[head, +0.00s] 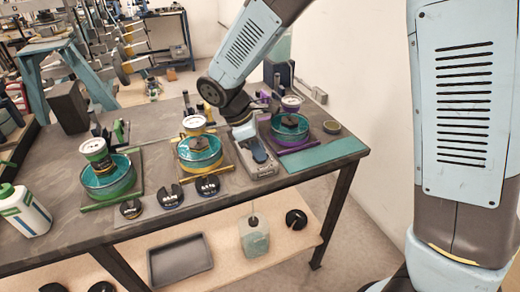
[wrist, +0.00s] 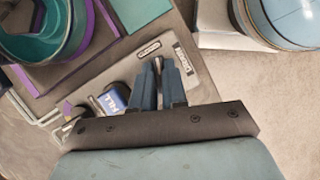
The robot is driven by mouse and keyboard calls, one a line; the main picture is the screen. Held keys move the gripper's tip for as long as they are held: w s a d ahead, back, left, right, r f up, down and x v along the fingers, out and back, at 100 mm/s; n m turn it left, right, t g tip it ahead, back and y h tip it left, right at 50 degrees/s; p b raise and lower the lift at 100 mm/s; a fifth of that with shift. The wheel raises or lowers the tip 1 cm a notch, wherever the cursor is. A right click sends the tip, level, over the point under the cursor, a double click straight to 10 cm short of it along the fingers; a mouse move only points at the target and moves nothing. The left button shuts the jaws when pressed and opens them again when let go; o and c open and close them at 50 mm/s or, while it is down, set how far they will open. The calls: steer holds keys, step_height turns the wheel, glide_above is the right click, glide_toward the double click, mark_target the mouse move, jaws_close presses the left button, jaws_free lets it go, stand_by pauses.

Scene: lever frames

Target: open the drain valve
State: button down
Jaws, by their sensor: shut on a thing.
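My gripper (wrist: 159,84) points down at a pale grey valve plate (wrist: 205,88) in the wrist view. Its two dark fingers are closed around a narrow grey piece (wrist: 158,64), which looks like a lever handle; the fingers hide most of it. Two small labels (wrist: 148,50) are on the plate near the fingertips, too blurred to read surely. A blue tag (wrist: 113,98), apparently reading FILL upside down, is left of the fingers. In the head view the plate (head: 262,171) sits between the yellow and purple stations, with my wrist over it.
A teal basin (head: 290,127) on a purple base is right of the plate, and a yellow-based one (head: 200,152) is left. A green-based basin (head: 108,178) and a white bottle (head: 24,212) stand farther left. Black slotted discs (head: 208,186) lie near the table's front edge.

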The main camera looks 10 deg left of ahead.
steer(key=m+g, duration=0.1)
steer(key=m, duration=0.1)
steer(key=m+g, duration=0.1)
steer(key=m, duration=0.2)
steer(key=shift+w+r+m, duration=0.1)
steer(key=shift+w+m, duration=0.2)
steer(key=shift+w, duration=0.1)
steer(key=m+g, duration=0.1)
steer(key=m, duration=0.1)
steer(key=m+y, duration=0.1)
steer(key=m, duration=0.2)
steer(key=shift+w+g, duration=0.15)
steer(key=shift+g, duration=0.25)
steer(key=shift+d+m, duration=0.1)
steer(key=shift+m, duration=0.2)
steer(key=c, duration=1.4)
jaws_free()
steer(key=shift+c, duration=0.2)
steer(key=shift+o, duration=1.4)
steer(key=v, duration=1.3)
steer(key=shift+r, duration=0.25)
steer(key=shift+w+d, duration=0.1)
steer(key=shift+w, duration=0.05)
